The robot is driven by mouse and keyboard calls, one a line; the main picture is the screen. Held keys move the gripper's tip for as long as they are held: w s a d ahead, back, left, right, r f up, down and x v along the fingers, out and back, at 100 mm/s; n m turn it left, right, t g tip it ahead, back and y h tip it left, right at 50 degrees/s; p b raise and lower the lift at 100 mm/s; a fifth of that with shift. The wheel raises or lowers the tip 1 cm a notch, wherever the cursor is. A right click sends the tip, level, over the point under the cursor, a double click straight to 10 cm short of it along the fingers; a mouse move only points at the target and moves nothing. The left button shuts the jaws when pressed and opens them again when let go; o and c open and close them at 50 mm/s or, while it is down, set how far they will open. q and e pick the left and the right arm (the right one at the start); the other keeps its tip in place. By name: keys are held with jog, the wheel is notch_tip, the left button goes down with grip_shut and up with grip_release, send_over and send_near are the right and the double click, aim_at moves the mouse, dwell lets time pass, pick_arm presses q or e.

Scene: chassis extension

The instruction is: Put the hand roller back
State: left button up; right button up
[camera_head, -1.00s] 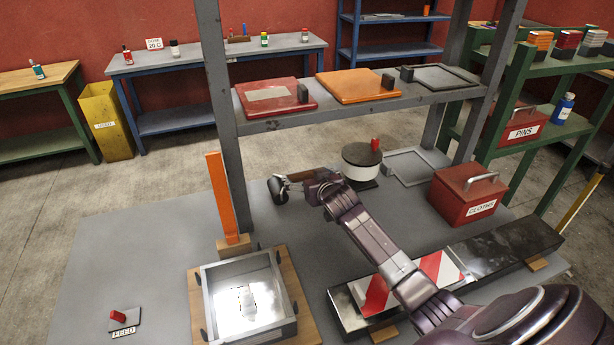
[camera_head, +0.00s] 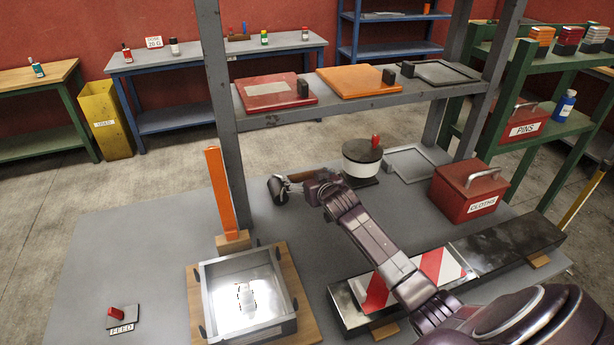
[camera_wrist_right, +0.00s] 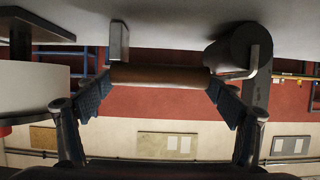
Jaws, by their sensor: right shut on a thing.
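The hand roller has a dark cylinder (camera_head: 277,190) and a brown handle (camera_head: 301,177). In the head view it is beyond the metal tray, left of the round white pot. My right gripper (camera_head: 312,182) is shut on the handle. In the right wrist view the brown handle (camera_wrist_right: 160,76) lies crosswise between the fingers of my right gripper (camera_wrist_right: 158,88), with the dark roller (camera_wrist_right: 232,50) at its right end. A small grey block (camera_wrist_right: 119,42) is by the handle's left end. I cannot tell whether the roller touches the bench. My left gripper is out of view.
A white pot (camera_head: 362,169) with a red knob stands close right of the gripper. An orange upright (camera_head: 221,190) and grey rack post (camera_head: 222,120) are left. A metal tray (camera_head: 204,285) is in front, a red CLOTHS box (camera_head: 462,195) right.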

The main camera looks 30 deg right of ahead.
jog(key=shift+f, duration=0.1)
jog(key=o, duration=1.4)
jog(key=shift+c, duration=0.2)
